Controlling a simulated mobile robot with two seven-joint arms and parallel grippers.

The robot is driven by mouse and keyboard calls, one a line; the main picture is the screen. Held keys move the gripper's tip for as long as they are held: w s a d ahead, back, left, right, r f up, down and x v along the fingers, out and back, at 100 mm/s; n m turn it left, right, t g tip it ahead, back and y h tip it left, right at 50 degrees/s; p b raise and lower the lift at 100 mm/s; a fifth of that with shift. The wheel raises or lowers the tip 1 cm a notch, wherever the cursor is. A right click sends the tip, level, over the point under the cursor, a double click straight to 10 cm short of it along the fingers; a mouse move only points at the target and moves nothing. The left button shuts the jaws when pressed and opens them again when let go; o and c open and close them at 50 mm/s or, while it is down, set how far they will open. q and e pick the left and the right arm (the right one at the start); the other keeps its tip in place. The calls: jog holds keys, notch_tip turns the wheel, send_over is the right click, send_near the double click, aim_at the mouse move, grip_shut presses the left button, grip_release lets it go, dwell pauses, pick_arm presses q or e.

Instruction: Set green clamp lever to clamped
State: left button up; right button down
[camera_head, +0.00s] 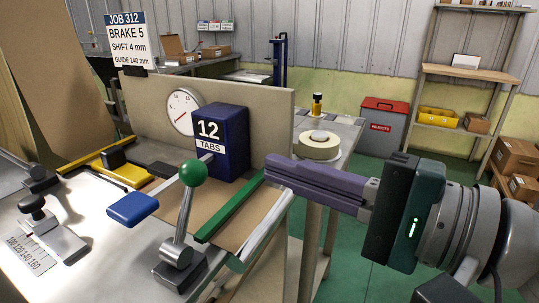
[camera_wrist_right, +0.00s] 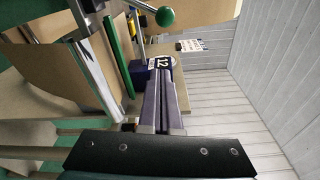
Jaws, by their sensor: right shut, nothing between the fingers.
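The green clamp lever (camera_head: 187,212) stands on a dark metal base at the front of the bench, with a green ball knob on top. It leans slightly, ball up. In the right wrist view its ball knob (camera_wrist_right: 165,16) shows at the top. A long green bar (camera_head: 230,208) lies to its right along the brown sheet's edge. My right gripper (camera_head: 270,172) is shut and empty, right of the lever and apart from its ball. Its tips are near the far end of the green bar; I cannot tell if they touch. The fingers also show in the right wrist view (camera_wrist_right: 160,90).
A dark blue box marked "12 TABS" (camera_head: 220,145) stands just behind the lever. A blue paddle handle (camera_head: 132,209) is left of the lever, and a black-knobbed slide (camera_head: 38,208) with a scale is further left. A tape roll (camera_head: 319,146) sits on the bench behind.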

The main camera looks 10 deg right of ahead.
aim_at(186, 209)
jog(key=x, duration=0.5)
jog(key=shift+a+r, duration=0.1)
jog(key=shift+s+a+r+p, duration=0.3)
jog(key=shift+s+a+p, duration=0.5)
jog(key=shift+s+p, duration=0.2)
jog(key=shift+s+a, duration=0.25)
jog(key=shift+s, duration=0.3)
jog(key=shift+s+r, duration=0.1)
